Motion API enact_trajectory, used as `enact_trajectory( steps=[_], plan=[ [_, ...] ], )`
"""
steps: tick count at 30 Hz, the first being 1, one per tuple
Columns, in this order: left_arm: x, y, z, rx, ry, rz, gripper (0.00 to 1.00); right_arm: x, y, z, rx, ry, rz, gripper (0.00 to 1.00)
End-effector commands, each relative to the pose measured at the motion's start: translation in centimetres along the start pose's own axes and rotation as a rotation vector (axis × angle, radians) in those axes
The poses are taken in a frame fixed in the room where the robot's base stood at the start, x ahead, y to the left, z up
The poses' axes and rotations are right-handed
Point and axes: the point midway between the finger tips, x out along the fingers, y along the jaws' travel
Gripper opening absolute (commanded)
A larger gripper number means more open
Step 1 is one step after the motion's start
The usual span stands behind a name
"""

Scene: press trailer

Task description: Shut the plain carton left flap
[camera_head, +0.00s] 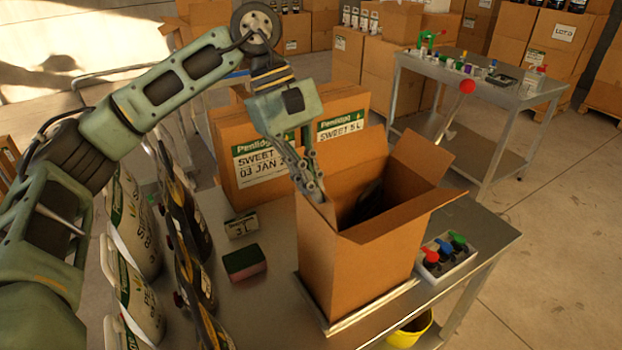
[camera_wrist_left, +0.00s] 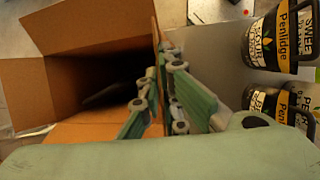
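The plain carton (camera_head: 370,260) stands upright on the metal table, its top open and its inside dark. It also shows in the left wrist view (camera_wrist_left: 90,35). Its back flap (camera_head: 350,152) and right flap (camera_head: 420,158) stand up, and its front flap (camera_head: 400,214) leans outward. My left gripper (camera_head: 312,190) points down at the carton's left edge. In the left wrist view my left gripper's fingers (camera_wrist_left: 165,78) stand apart on either side of a thin cardboard panel, seen nearly edge-on. Whether they touch it is unclear. In the head view the fingers partly cover the left flap. My right gripper is out of view.
Labelled cartons (camera_head: 262,160) stand behind the plain carton. Several bottles (camera_head: 130,290) line the table's left side.

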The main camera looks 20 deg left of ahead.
Motion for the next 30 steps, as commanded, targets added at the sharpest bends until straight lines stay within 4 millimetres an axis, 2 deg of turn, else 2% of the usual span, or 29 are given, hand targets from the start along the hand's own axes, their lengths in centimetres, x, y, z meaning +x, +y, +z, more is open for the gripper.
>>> enact_trajectory(
  steps=[5,20,26,30],
  plan=[
    [0.0,0.0,0.0,0.0,0.0,0.0,0.0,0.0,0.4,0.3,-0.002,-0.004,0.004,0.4],
    [-0.1,0.1,0.1,-0.003,-0.001,-0.008,0.0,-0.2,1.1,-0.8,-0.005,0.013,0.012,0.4],
    [-0.3,0.7,0.2,-0.027,-0.001,-0.068,0.0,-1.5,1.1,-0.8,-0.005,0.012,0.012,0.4],
    [-0.4,1.3,0.3,-0.059,-0.002,-0.152,0.0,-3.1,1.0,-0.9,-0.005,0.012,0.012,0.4]
  ],
)
